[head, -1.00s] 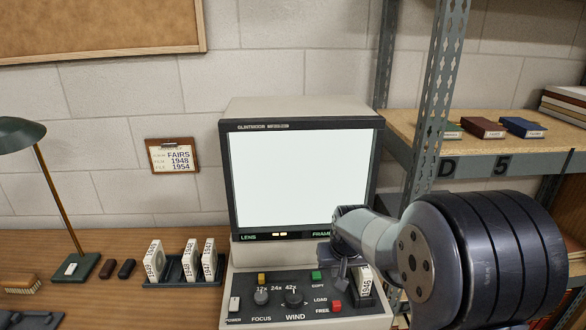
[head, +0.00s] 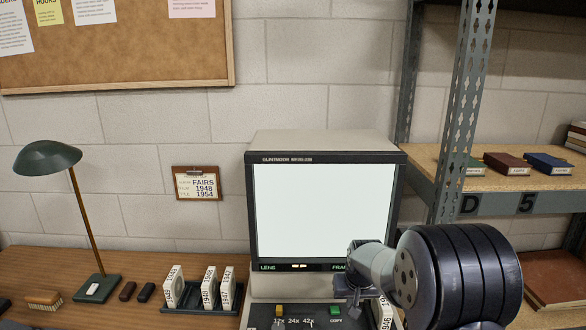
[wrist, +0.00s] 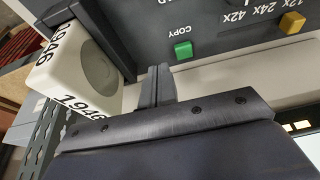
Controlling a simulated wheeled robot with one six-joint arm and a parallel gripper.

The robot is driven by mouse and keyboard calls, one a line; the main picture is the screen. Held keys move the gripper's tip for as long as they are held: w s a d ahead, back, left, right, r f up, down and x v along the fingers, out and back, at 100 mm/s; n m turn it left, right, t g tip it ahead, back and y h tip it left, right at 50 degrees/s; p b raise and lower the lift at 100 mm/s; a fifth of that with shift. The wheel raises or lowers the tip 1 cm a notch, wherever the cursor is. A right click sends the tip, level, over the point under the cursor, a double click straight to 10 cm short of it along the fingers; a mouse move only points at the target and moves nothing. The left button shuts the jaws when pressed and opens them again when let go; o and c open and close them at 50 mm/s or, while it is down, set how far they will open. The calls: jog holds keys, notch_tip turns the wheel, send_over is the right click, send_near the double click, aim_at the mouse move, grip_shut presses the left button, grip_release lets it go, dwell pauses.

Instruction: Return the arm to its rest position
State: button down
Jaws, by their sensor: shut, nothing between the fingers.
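My gripper (wrist: 158,84) is shut and empty in the wrist view, its fingers pressed together just above the microfilm reader's control panel (wrist: 215,40). In the head view my arm reaches in from the lower right, in front of the reader's screen corner, and the fingertips are hard to make out there. The reader (head: 322,142) stands on the desk with its screen (head: 322,210) lit blank white. A white box marked 1946 (wrist: 70,70) sits beside the gripper in the wrist view, apart from the fingers; its edge also shows at the lower right of the reader in the head view (head: 387,318).
A rack (head: 172,309) with white boxes, including one marked 1948, stands left of the reader. A green lamp (head: 48,156) is farther left. A metal shelf post (head: 462,100) and a shelf marked D 5 (head: 500,203) stand close at the right. A clipboard (head: 196,184) hangs on the wall.

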jog(key=shift+v, duration=0.95)
jog(key=shift+f, duration=0.1)
